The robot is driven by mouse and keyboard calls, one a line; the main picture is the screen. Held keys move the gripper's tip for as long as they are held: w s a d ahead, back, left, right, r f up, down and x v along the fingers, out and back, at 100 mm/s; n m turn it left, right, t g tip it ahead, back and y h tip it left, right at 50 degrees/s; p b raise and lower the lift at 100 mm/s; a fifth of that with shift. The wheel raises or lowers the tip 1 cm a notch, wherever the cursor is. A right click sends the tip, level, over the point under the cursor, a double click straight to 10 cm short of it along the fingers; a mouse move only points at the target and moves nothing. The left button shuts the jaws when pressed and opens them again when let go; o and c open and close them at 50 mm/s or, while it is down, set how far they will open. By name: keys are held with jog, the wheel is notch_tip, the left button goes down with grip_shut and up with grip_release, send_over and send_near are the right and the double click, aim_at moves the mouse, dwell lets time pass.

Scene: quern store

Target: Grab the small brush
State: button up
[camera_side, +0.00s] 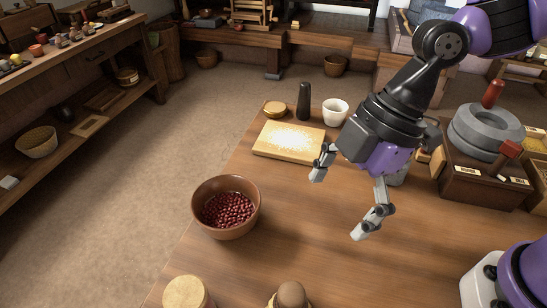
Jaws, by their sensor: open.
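I cannot clearly make out a small brush in this view. A brown rounded knob on a paler base (291,295) is cut off at the bottom edge, and I cannot tell whether it is part of a brush. My gripper (341,203) is open and empty above the middle of the wooden table (300,225), its two fingers spread wide. It is to the right of the bowl and in front of the tray. Part of the table behind the gripper and arm is hidden.
A brown bowl (205,222) of red beans stands at the table's left. A wooden tray (265,153) with white grains, a dark pestle (304,102) and a white cup (335,112) are behind. A grey stone quern (482,132) stands right. The table between bowl and arm base is clear.

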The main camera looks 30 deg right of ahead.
aim_at(299, 285)
jog(key=s+a+f+n, duration=0.1)
jog(key=a, duration=0.1)
jog(key=s+a+f+n+g, duration=0.1)
jog(key=n, duration=0.1)
jog(key=s+a+f+n+g, duration=0.1)
jog(key=a+n, duration=0.1)
jog(key=shift+s+a, duration=0.1)
jog(key=shift+a, duration=0.25)
jog(key=x, duration=0.4)
jog(key=shift+s+a, duration=0.1)
jog(key=shift+s, duration=0.05)
jog(key=x, duration=0.6)
jog(key=shift+s+a, duration=0.1)
jog(key=shift+a, duration=0.1)
jog(key=c, duration=1.2)
